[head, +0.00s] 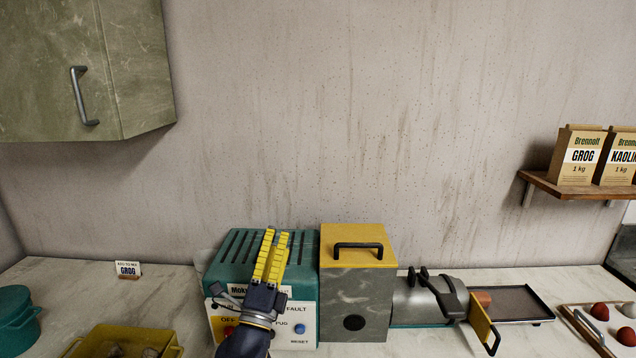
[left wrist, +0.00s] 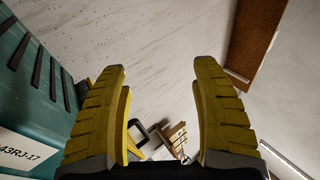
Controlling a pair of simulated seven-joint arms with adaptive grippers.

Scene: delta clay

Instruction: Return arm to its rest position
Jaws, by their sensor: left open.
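My left gripper (head: 271,256) has yellow ribbed fingers pointing up, in front of the green machine (head: 300,258) with a vented top and a control panel. The arm hides part of the panel and its label. In the left wrist view the left gripper (left wrist: 160,100) has its two fingers well apart with nothing between them; it is open. The green machine's side (left wrist: 38,85) shows at the left of that view. My right gripper is not in either view.
A hopper with a yellow lid (head: 357,244) and a steel barrel (head: 420,299) stand right of the machine. A yellow bin (head: 170,335) and a teal pot (head: 15,312) are at left. A cabinet (head: 140,60) hangs upper left; a shelf (head: 550,185) holds bags at right.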

